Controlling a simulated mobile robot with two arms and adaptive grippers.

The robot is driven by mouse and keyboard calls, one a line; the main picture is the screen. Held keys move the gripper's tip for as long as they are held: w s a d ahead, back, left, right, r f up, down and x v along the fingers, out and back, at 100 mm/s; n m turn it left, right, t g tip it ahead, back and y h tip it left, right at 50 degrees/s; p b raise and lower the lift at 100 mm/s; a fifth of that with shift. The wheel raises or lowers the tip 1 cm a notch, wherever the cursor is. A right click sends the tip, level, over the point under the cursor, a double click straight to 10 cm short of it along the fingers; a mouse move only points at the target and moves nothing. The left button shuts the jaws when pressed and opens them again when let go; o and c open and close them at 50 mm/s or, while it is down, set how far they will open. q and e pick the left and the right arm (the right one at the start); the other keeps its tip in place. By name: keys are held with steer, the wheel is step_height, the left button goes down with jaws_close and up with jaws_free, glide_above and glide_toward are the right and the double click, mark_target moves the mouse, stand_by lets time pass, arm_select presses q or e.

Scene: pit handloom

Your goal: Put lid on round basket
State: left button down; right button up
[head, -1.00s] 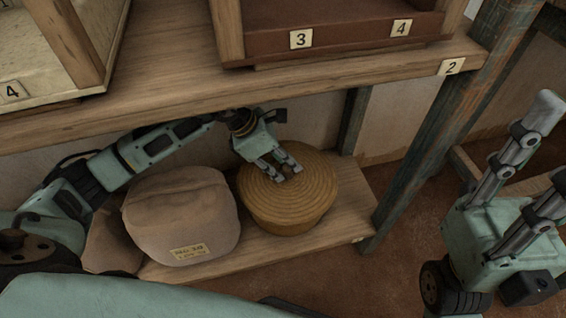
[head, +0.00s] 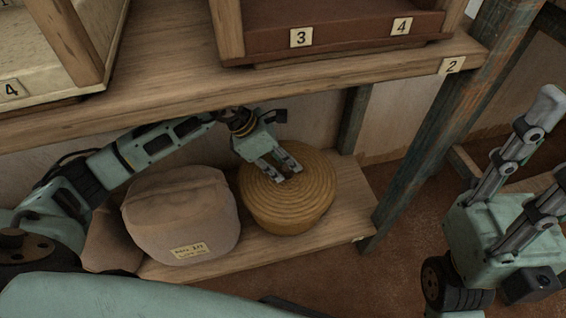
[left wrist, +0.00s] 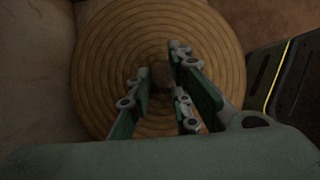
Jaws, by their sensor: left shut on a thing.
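The round basket (head: 287,217) stands upright on the lower shelf. The coiled straw lid (head: 312,180) lies on top of it and covers its mouth; I cannot tell whether it is fully seated. My left gripper (head: 287,172) reaches down to the middle of the lid and is shut on its small knob. In the left wrist view the knob (left wrist: 162,75) shows between the fingertips, with the lid's rings (left wrist: 105,60) around it. My right gripper (head: 545,105) is at the right edge, away from the basket; its fingers point up and its opening is unclear.
A brown sack (head: 180,215) with a paper tag stands close left of the basket. The upper shelf board (head: 190,85) passes above my left arm. A post (head: 415,150) stands to the right. Bare lower shelf (head: 350,190) lies right of the basket.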

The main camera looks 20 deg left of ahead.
arm_select(q)
steer(key=c, duration=1.5)
jaws_free()
steer(key=shift+c, duration=0.2)
steer(key=shift+o, duration=0.7)
steer(key=o, duration=0.4)
steer(key=shift+c, duration=0.2)
steer(key=shift+r, duration=0.1)
